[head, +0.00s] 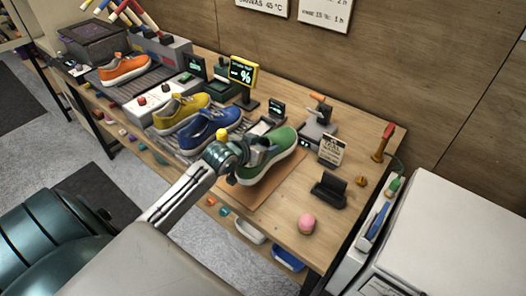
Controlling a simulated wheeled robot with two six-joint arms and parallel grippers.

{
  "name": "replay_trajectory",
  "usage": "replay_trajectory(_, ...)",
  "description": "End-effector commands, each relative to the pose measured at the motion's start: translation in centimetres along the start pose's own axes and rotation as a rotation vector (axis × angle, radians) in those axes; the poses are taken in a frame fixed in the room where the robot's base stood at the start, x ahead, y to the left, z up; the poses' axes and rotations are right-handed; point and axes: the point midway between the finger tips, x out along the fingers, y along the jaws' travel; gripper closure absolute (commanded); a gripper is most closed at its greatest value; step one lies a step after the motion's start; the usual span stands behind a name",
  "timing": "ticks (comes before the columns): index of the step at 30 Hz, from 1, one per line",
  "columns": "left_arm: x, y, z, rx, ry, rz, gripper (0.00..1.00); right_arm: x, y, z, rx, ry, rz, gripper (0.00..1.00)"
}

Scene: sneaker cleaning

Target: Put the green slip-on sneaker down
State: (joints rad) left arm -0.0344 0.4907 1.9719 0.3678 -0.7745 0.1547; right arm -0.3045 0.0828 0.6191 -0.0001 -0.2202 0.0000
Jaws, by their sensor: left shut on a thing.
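The green slip-on sneaker (271,160) has a white sole and sits at the middle of the wooden bench (330,221), over a brown mat (265,197). My left gripper (250,152) reaches in from the left and is shut on the green sneaker at its left end. The gripper hides part of the shoe. I cannot tell whether its sole touches the mat. My right gripper does not show.
A blue sneaker (210,132), a yellow sneaker (181,111) and an orange sneaker (124,68) stand to the left. A black stand (328,189), a sign card (332,150) and a pink ball-like thing (307,223) are to the right. A white cabinet (450,240) stands beyond the bench's right end.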

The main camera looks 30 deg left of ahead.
Motion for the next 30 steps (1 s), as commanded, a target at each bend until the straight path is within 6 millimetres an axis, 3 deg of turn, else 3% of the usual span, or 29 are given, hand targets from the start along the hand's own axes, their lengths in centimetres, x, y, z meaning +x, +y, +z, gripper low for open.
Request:
replay_trajectory(7, 1.4, 0.0, 2.9, -0.002, -0.001, 0.000, 0.86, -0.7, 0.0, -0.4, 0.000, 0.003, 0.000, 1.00)
replay_trajectory(17, 1.6, 0.0, 3.2, 0.001, 0.001, -0.001, 0.86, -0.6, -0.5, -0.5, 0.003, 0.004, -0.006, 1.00)
replay_trajectory(18, 1.5, 0.0, 3.3, 0.001, 0.000, -0.001, 0.30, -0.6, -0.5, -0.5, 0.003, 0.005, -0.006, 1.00)
replay_trajectory(20, 1.5, 0.0, 3.3, 0.001, 0.000, -0.001, 0.19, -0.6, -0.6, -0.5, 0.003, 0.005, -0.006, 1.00)
replay_trajectory(30, 1.4, 0.0, 3.2, 0.001, -0.001, -0.001, 0.16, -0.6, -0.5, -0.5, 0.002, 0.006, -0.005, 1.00)
